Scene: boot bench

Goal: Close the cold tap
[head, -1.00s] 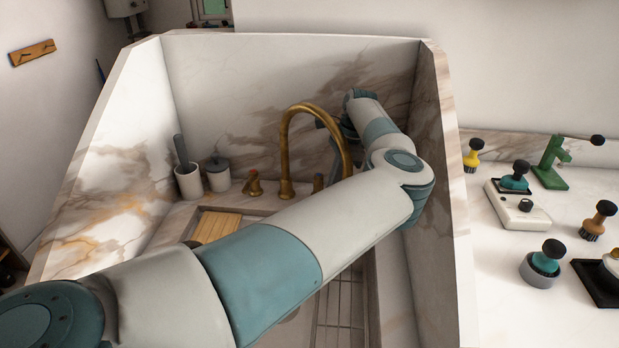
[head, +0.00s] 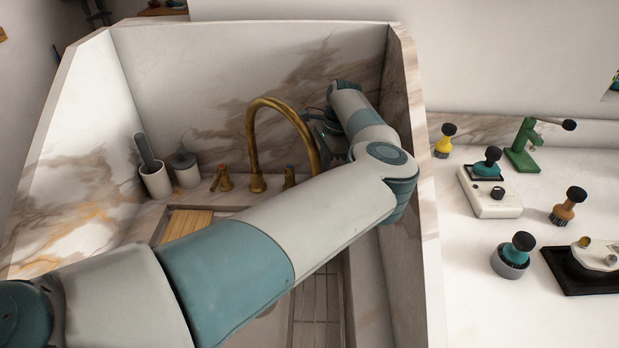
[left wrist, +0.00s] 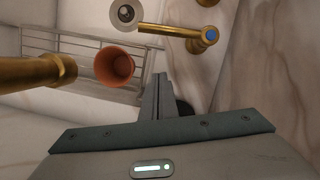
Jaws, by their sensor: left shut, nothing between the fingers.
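The brass cold tap (head: 289,176) stands at the back of the sink, right of the spout's base and partly hidden by my left arm. In the left wrist view, a brass lever with a blue end (left wrist: 209,36) shows above and right of the fingertips. My left gripper (left wrist: 160,78) is shut and empty, with a visible gap to that lever in the picture. In the head view, the gripper (head: 328,136) is partly hidden behind the curved spout and my arm. My right gripper is not in view.
The brass spout (head: 252,140) arches close beside the gripper. An orange-topped tap (head: 222,180) stands left of it. A reddish round piece (left wrist: 114,66) is near the fingers. A marble side wall (head: 411,110) stands right of my arm. A cup (head: 155,182) and a lidded jar (head: 186,172) stand left.

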